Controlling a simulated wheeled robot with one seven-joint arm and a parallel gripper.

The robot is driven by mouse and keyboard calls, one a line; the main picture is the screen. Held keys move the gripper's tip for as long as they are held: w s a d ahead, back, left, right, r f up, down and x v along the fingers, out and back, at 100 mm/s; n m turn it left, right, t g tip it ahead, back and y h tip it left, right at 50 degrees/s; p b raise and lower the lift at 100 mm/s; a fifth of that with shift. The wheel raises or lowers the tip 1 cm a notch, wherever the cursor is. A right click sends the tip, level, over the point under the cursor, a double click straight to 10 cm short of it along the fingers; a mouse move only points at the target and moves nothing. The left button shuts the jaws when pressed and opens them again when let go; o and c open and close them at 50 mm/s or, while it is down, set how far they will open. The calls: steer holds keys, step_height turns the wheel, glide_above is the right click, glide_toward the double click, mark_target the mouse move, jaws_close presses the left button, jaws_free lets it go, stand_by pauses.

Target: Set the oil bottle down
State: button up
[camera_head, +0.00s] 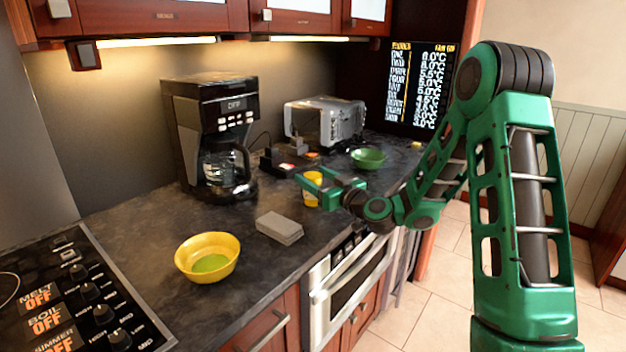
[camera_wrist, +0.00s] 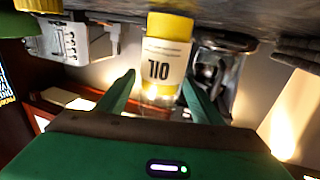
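The oil bottle (camera_wrist: 167,62) has a white label reading OIL and yellow on its lower part. The wrist view is upside down, with the counter along its top. The bottle stands upright between my two fingers, and they look closed against its sides. In the head view the yellow bottle (camera_head: 312,198) is partly hidden by the green fingers of my gripper (camera_head: 314,181). It is at the counter (camera_head: 262,205), near the front edge. Its base looks at or very close to the surface; I cannot tell if it touches.
A grey block (camera_head: 279,228) and a yellow bowl (camera_head: 207,257) with something green inside are nearer. A coffee maker (camera_head: 213,135), a toaster (camera_head: 325,120) and a green bowl (camera_head: 367,158) stand on the counter. The stove (camera_head: 75,300) is at lower left. Small items lie behind the gripper.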

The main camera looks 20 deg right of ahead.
steer(key=shift+r, duration=0.1)
steer(key=v, duration=1.2)
stand_by(0.4)
